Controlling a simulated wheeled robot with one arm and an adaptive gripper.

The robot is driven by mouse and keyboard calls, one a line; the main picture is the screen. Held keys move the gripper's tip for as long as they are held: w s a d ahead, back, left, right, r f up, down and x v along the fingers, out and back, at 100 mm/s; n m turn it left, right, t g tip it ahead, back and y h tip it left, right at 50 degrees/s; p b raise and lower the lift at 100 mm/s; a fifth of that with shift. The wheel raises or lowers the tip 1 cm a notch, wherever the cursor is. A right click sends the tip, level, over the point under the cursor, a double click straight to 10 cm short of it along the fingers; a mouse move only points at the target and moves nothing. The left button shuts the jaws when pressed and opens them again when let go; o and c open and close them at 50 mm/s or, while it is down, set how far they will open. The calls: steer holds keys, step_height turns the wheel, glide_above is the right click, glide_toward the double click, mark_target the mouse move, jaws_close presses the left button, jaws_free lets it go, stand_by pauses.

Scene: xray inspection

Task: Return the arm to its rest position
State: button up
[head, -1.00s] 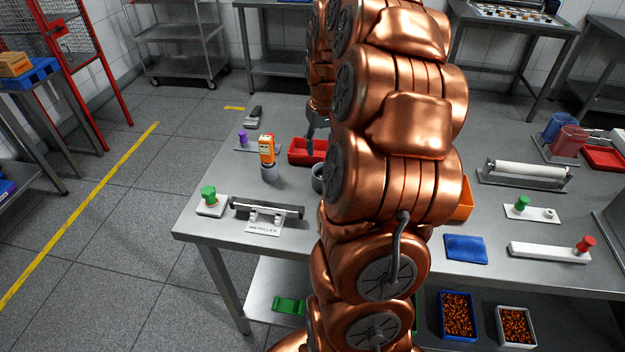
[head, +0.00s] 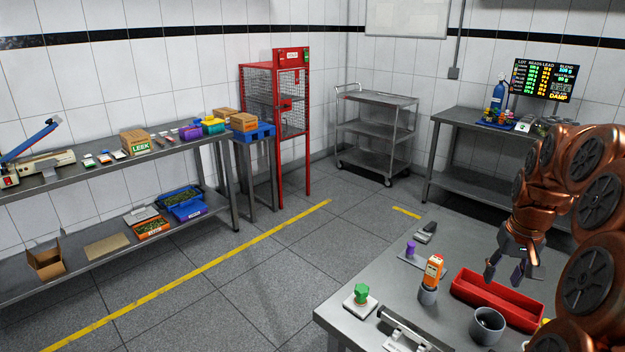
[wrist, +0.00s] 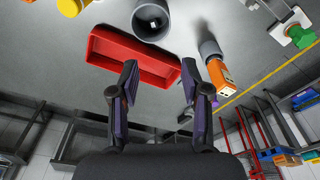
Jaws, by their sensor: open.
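My gripper (head: 514,268) is above the steel table (head: 381,290), at the right of the head view, with its fingers pointing down over the red tray (head: 499,300). In the wrist view my gripper (wrist: 158,90) has its two fingers spread apart with nothing between them. The red tray also shows in the wrist view (wrist: 103,53), beyond the left finger, and looks empty. My copper arm fills the right edge of the head view. My base is not visible.
An orange device (head: 434,268) in a grey holder, a grey cup (head: 487,325) and a green-knobbed block (head: 361,296) stand near the tray. A shelf bench (head: 100,180), red cage (head: 276,110) and cart (head: 376,130) stand beyond open floor.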

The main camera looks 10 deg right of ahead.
steer(key=s+a+n+g, duration=0.1)
steer(key=s+a, duration=0.1)
steer(key=a, duration=0.7)
steer(key=s+a+n, duration=0.2)
steer(key=s+a, duration=0.1)
steer(key=a, duration=0.7)
steer(key=s+a+f+n+g, duration=0.1)
steer(key=s+a+f, duration=0.1)
steer(key=s+a, duration=0.4)
steer(key=s+a+f+n+g, duration=0.1)
steer(key=s+a+f, duration=0.1)
steer(key=s+a, duration=0.4)
steer(key=s, duration=0.5)
steer(key=shift+a+y, duration=0.3)
steer(key=shift+s, duration=0.1)
